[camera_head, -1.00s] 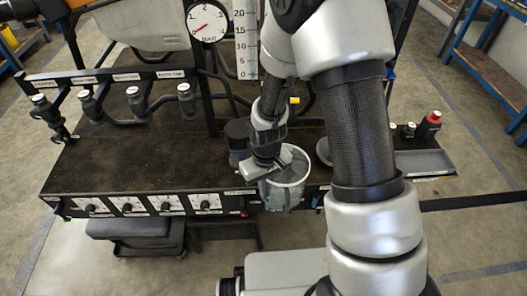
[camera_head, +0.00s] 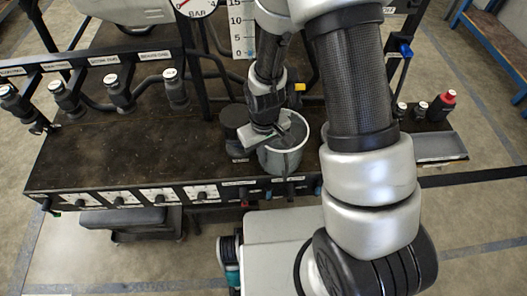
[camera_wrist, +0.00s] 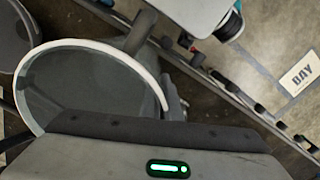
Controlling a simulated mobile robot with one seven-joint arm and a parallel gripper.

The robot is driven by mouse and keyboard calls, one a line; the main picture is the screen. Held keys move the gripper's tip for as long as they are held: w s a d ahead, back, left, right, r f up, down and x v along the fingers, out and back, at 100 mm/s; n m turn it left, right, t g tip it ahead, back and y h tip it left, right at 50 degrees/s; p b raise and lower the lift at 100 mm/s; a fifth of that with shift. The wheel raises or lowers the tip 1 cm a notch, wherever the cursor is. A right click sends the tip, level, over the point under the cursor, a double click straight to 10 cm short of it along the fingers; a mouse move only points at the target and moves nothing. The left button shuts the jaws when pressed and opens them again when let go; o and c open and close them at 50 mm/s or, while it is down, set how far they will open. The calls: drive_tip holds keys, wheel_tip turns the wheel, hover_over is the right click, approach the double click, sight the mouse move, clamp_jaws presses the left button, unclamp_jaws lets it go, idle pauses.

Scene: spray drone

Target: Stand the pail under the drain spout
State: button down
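The pail (camera_head: 284,160) is a grey round bucket with a pale rim, looking upright at the front of the dark bench (camera_head: 120,155). My gripper (camera_head: 270,136) is at its rim on the upper left side and appears shut on it. In the wrist view the pail (camera_wrist: 90,85) fills the left side, its open mouth showing beside the gripper body. Whether its base touches the bench is unclear. A yellow valve handle (camera_head: 299,87) shows behind my arm. The drain spout cannot be made out; my arm covers that area.
A dark round container (camera_head: 236,122) stands close left of the pail. Hose fittings (camera_head: 120,92) line the back left. Small bottles, one red-capped (camera_head: 443,103), and a grey tray (camera_head: 438,147) are at right. The bench's left middle is clear.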

drive_tip(key=shift+f, duration=0.15)
drive_tip(key=c, duration=2)
unclamp_jaws()
wheel_tip(320, 180, up, 12)
drive_tip(key=p, duration=0.2)
drive_tip(key=shift+r+p, duration=0.25)
drive_tip(key=shift+p, duration=0.1)
drive_tip(key=s+d+r+m+t, duration=0.1)
drive_tip(key=d+r+m+t, duration=0.15)
drive_tip(key=r, duration=0.65)
drive_tip(key=s+d+r+m+t, duration=0.15)
drive_tip(key=d+r, duration=0.25)
drive_tip(key=r, duration=0.5)
drive_tip(key=s+d+r+m+t, duration=0.1)
drive_tip(key=s+d+r, duration=0.2)
drive_tip(key=s+r, duration=0.4)
drive_tip(key=shift+s+d+r+t, duration=0.2)
drive_tip(key=shift+r+t, duration=0.1)
drive_tip(key=shift+r, duration=0.15)
